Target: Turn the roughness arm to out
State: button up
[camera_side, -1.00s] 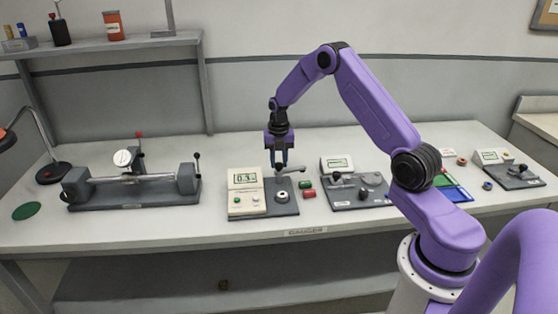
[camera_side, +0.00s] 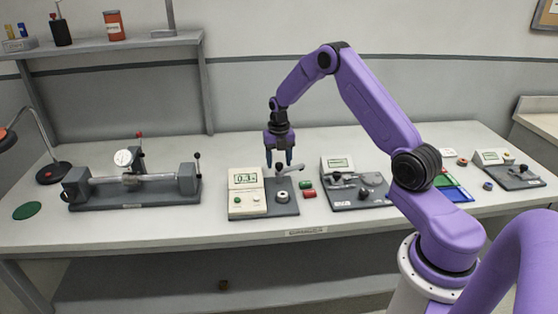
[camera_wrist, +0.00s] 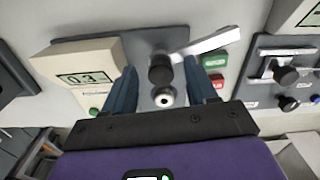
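The roughness tester is a cream box (camera_side: 246,190) on a grey base beneath my gripper (camera_side: 279,158); its display reads about 0.3. On its base, a pale metal arm with a black knob (camera_side: 280,167) stands near a round silver part (camera_side: 283,196). In the wrist view, the arm (camera_wrist: 212,41) reaches up and right from the black knob (camera_wrist: 161,70). My gripper (camera_wrist: 160,75) is open, its blue fingers to the left and right of the knob in that view. I cannot tell whether either finger touches it.
Green and red blocks (camera_side: 307,190) lie right of the tester. Another instrument with a display and knobs (camera_side: 355,185) stands further right. A long bench fixture with a dial gauge (camera_side: 130,185) is at the left. The bench front is clear.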

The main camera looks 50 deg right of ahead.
notch_tip(320, 180, up, 17)
jog(key=shift+r, duration=0.2)
dwell(0.7)
